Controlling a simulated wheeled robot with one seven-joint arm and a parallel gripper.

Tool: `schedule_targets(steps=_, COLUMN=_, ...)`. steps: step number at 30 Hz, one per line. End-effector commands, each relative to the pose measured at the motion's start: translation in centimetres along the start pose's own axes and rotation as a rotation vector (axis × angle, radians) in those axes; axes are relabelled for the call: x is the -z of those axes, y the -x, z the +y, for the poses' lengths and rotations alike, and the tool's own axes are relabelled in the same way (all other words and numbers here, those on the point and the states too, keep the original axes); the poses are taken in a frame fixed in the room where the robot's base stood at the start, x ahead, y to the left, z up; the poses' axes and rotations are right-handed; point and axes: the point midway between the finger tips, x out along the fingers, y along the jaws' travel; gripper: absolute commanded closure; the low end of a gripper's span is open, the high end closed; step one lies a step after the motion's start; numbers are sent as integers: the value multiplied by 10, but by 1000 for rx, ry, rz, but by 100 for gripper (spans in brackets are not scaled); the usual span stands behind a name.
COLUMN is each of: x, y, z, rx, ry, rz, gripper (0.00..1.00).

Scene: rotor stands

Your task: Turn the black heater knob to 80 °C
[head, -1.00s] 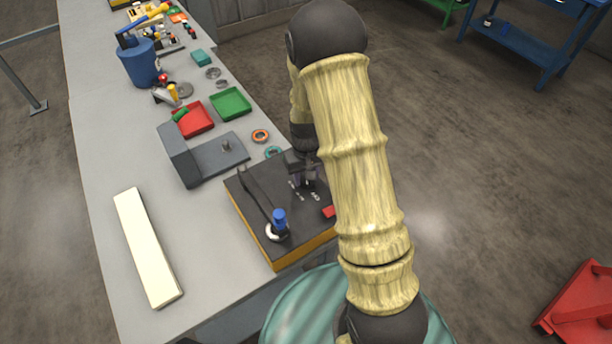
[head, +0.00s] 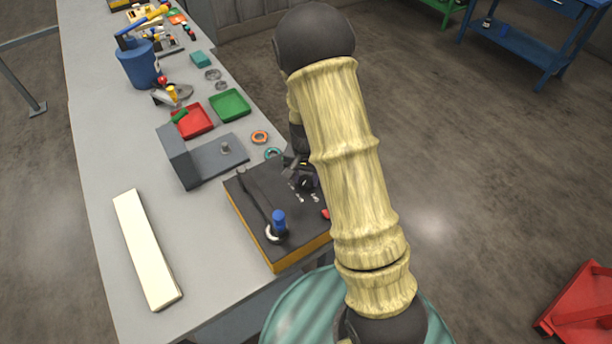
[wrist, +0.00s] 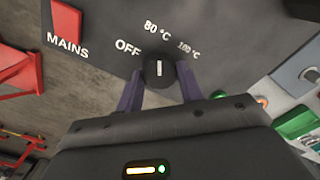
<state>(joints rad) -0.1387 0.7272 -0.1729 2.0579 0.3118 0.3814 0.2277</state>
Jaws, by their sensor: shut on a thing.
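The black heater knob (wrist: 159,70) sits on a dark panel (wrist: 215,20) in the wrist view. Its white pointer line stands upright in the picture, in line with the white "80 °C" print above it. "OFF" is to its upper left and "100 °C" to its upper right. My gripper (wrist: 159,78) has its two purple fingers on either side of the knob, shut on it. In the head view my gripper (head: 303,178) is at the far right part of the dark-topped box, partly hidden by my arm.
A red block (wrist: 66,28) is beside "MAINS" on the panel. In the head view a blue-topped lever (head: 279,220) stands on the box. A grey stand (head: 205,160), red tray (head: 195,122), green tray (head: 230,105) and long pale bar (head: 147,248) are on the bench.

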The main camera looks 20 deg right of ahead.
Motion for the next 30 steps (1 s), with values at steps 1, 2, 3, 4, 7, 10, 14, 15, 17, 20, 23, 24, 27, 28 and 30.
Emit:
schedule_targets(steps=1, x=1, y=1, z=-1, rx=2, ry=0, rz=3, gripper=86)
schedule_targets(steps=2, x=1, y=1, z=-1, rx=2, ry=0, rz=3, gripper=86)
schedule_targets(steps=3, x=1, y=1, z=-1, rx=2, ry=0, rz=3, gripper=86)
schedule_targets(steps=4, x=1, y=1, z=-1, rx=2, ry=0, rz=3, gripper=86)
schedule_targets(steps=7, x=1, y=1, z=-1, rx=2, ry=1, rz=3, gripper=86)
schedule_targets(steps=10, x=1, y=1, z=-1, rx=2, ry=1, rz=3, gripper=55)
schedule_targets(steps=14, x=1, y=1, z=-1, rx=2, ry=1, rz=2, gripper=41)
schedule_targets(steps=15, x=1, y=1, z=-1, rx=2, ry=1, rz=2, gripper=41)
schedule_targets(steps=17, x=0, y=1, z=-1, rx=1, ry=1, rz=2, gripper=41)
schedule_targets(steps=20, x=0, y=0, z=0, rx=1, ry=1, rz=1, gripper=41)
schedule_targets(steps=23, x=0, y=2, z=0, rx=1, ry=1, rz=1, gripper=41)
schedule_targets(steps=24, x=1, y=4, z=-1, rx=1, ry=1, rz=2, gripper=41)
schedule_targets(steps=27, x=1, y=13, z=-1, rx=3, ry=2, rz=4, gripper=41)
schedule_targets(steps=28, x=1, y=16, z=-1, rx=3, ry=2, rz=4, gripper=41)
schedule_targets(steps=30, x=1, y=26, z=-1, rx=4, ry=3, rz=5, gripper=41)
